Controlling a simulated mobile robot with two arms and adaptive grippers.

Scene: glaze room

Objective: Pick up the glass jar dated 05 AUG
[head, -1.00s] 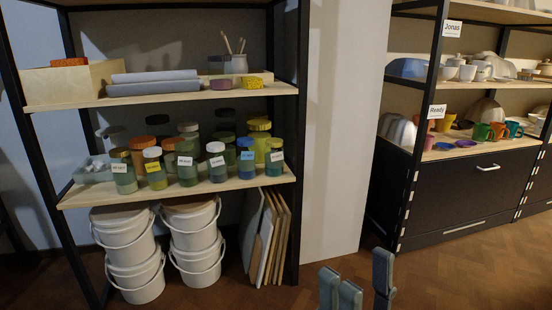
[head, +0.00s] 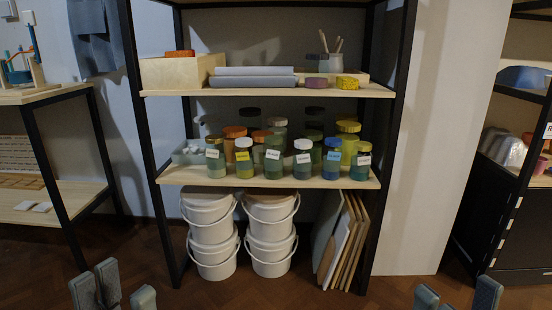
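Several glass jars stand on the middle shelf of the rack in the head view. The front row has small labels, too small to read, so I cannot tell which is dated 05 AUG. Other jars behind are partly hidden. My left gripper (head: 123,292) and my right gripper (head: 457,295) are open and empty at the bottom edge, well away from the jars.
The jar shelf (head: 330,183) has an upper shelf (head: 380,91) close above it. White buckets (head: 212,232) and upright boards (head: 345,240) stand below. A table (head: 50,96) is at left and a dark cabinet (head: 520,220) at right. Bare floor lies in front.

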